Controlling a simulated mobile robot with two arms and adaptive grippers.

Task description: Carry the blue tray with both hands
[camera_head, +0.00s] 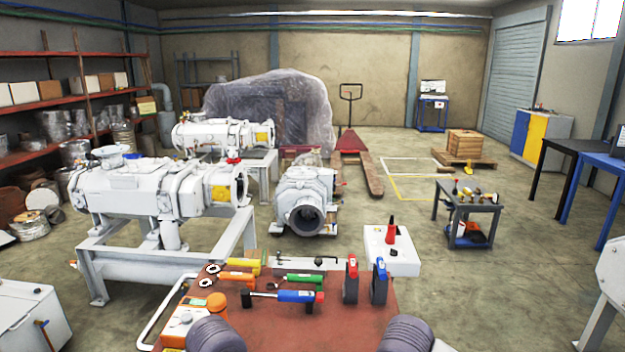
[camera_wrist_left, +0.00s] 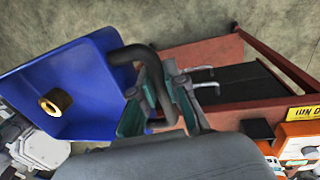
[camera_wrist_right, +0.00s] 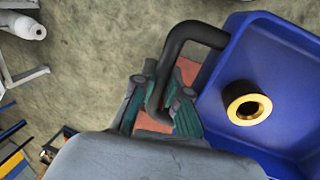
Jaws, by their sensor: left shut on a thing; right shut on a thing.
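The blue tray (camera_wrist_left: 88,112) shows in the left wrist view at left, and in the right wrist view (camera_wrist_right: 285,62) at right. A brass ring-shaped part (camera_wrist_left: 56,102) lies in it; it also shows in the right wrist view (camera_wrist_right: 248,103). My left gripper (camera_wrist_left: 157,100) is shut on one black handle (camera_wrist_left: 135,54) of the tray. My right gripper (camera_wrist_right: 162,100) is shut on the other black handle (camera_wrist_right: 195,34). The tray and both fingertip pairs are out of sight in the head view, where only my dark arm parts show at the bottom edge.
A red-brown workbench (camera_head: 300,325) with several tools stands directly ahead. White vacuum pumps (camera_head: 150,192) stand at left and centre, and a small dark tool cart (camera_head: 468,212) at right. A white machine (camera_head: 612,262) is at the right edge. Open floor (camera_head: 500,290) lies right of the bench.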

